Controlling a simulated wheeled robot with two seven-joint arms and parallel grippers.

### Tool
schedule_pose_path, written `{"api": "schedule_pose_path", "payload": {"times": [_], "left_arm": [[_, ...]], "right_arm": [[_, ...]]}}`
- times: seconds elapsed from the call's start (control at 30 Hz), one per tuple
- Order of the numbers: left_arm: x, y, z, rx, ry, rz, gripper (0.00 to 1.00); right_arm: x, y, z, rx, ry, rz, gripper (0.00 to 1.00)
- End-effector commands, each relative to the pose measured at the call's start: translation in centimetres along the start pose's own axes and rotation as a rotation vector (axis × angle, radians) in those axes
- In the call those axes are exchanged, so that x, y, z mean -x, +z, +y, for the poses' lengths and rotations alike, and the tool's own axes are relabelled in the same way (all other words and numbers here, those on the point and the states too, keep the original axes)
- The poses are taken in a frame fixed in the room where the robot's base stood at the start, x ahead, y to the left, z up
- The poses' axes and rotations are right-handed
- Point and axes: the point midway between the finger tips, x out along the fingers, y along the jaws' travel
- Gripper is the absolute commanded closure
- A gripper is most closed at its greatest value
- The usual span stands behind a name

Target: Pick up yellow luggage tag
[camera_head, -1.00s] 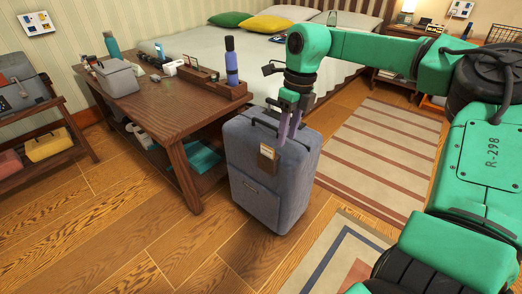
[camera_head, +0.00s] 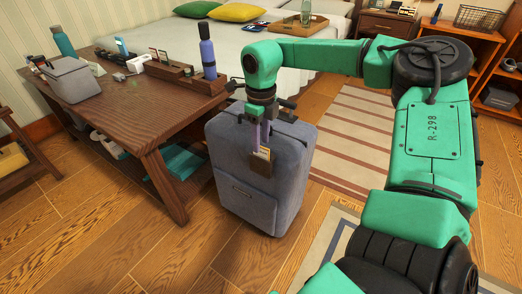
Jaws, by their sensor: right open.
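The grey-blue suitcase (camera_head: 245,195) stands upright on the wooden floor beside the table. A small yellowish luggage tag (camera_head: 263,153) with a brown lower part hangs on the upper front of the suitcase. My right gripper (camera_head: 260,144) points down over the top front edge of the suitcase. Its purple fingers are open, with their tips at the tag's upper edge. I cannot tell whether they touch the tag. The gripper hides part of the suitcase's top and handle. My left gripper is not in view.
A wooden table (camera_head: 120,110) with a grey box (camera_head: 72,80), a purple bottle (camera_head: 207,52) and small items stands left of the suitcase. The bed (camera_head: 185,45) is behind. A striped rug (camera_head: 350,140) and open floor lie right, partly behind my arm.

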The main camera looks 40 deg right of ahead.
Motion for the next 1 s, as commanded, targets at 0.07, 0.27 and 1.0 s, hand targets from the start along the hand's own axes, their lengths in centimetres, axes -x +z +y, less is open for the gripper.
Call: {"api": "schedule_pose_path", "payload": {"times": [0.07,0.27,1.0], "left_arm": [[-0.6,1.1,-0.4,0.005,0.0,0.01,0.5],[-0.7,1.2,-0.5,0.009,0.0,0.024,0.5],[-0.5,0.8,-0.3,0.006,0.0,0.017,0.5]], "right_arm": [[-2.2,0.0,-0.2,-0.001,0.003,0.002,0.57],[-3.1,0.0,-0.2,-0.001,-0.001,-0.001,0.57],[-1.8,0.1,-0.2,-0.001,-0.001,-0.002,1.0]]}}
